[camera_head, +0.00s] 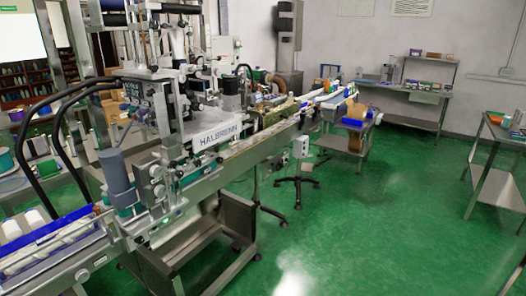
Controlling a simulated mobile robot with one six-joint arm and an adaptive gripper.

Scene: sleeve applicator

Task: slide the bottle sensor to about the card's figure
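The sleeve applicator (221,146) stands left of centre, a metal machine with dark lettering on a pale panel. Its conveyor (262,148) runs from the lower left toward the back right. Clamps, knobs and brackets crowd the conveyor's near side. I cannot tell which of these small parts is the bottle sensor. I cannot make out a card with a figure on it. My gripper is not in view.
White bottles lie in a blue-edged tray (48,240) at the lower left. A wheeled stool base (297,183) stands beside the conveyor. Metal tables stand at the back (397,90) and right edge (497,185). The green floor (390,220) at the right is clear.

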